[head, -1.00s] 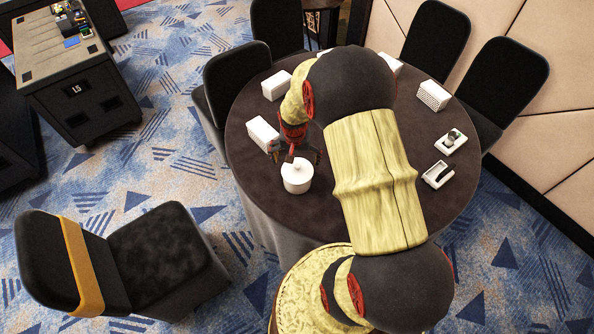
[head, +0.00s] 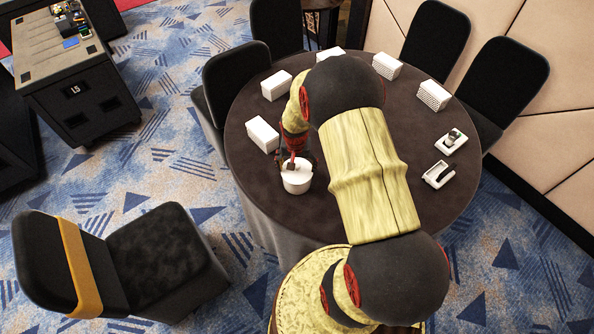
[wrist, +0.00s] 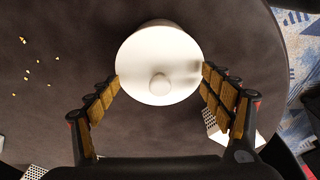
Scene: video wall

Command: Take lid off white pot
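The white pot (head: 297,181) stands on the round dark table near its left front edge. Its white lid (wrist: 158,62) is on it, with a round knob (wrist: 159,84) at the middle of the lid in the wrist view. My gripper (wrist: 160,82) is open, its two fingers spread on either side of the lid and knob. In the head view my gripper (head: 295,165) is right over the pot and hides part of the lid. I cannot tell whether the fingers touch the lid.
Several white boxes (head: 262,135) stand around the far side of the table (head: 300,220). Two small white items (head: 438,174) lie at the right. Small crumbs (wrist: 38,62) lie on the cloth in the wrist view. Black chairs (head: 235,85) surround the table.

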